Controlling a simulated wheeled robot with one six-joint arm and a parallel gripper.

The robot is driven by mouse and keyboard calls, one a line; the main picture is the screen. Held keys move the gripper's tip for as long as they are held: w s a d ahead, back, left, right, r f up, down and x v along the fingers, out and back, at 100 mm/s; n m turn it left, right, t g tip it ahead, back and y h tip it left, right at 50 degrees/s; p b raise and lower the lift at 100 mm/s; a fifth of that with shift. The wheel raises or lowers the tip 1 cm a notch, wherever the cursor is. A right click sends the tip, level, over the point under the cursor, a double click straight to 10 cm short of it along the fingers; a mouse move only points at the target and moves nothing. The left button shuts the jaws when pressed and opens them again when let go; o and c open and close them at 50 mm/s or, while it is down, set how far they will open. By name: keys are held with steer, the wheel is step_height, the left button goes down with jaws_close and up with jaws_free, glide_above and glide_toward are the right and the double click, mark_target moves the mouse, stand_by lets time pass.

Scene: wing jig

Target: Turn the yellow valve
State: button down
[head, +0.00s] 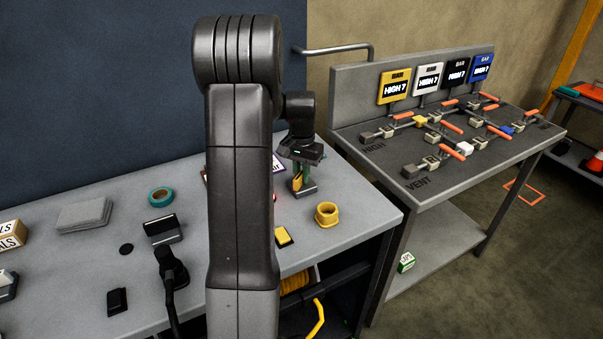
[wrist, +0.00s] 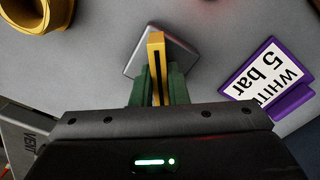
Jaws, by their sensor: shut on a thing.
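My gripper (head: 299,172) is over the grey bench, its green fingers shut on an upright yellow slotted piece (wrist: 157,60). The piece stands at a small grey block (wrist: 182,58); I cannot tell whether it is fixed to it. In the head view the piece (head: 297,183) shows between the fingers. On the grey valve panel (head: 450,188) at the right, a yellow block (head: 420,121) sits in a row of fittings with orange handles. A yellow display (head: 396,87) reading HIGH 7 stands behind. The gripper is well left of the panel.
A yellow ring (head: 327,214) lies just right of the gripper. A purple-edged sign (wrist: 268,82) reading WHITE 5 bar lies close by. A teal tape roll (head: 161,196) and grey cloths (head: 84,214) are farther left. My arm hides part of the bench.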

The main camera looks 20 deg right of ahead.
steer(key=n, duration=0.5)
steer(key=shift+n, duration=0.3)
steer(key=n, duration=0.5)
stand_by(0.4)
steer(key=c, duration=1.4)
jaws_free()
steer(key=shift+c, duration=0.2)
step_height(320, 180, up, 14)
steer(key=shift+f, duration=0.1)
step_height(320, 180, down, 14)
steer(key=shift+r, duration=0.1)
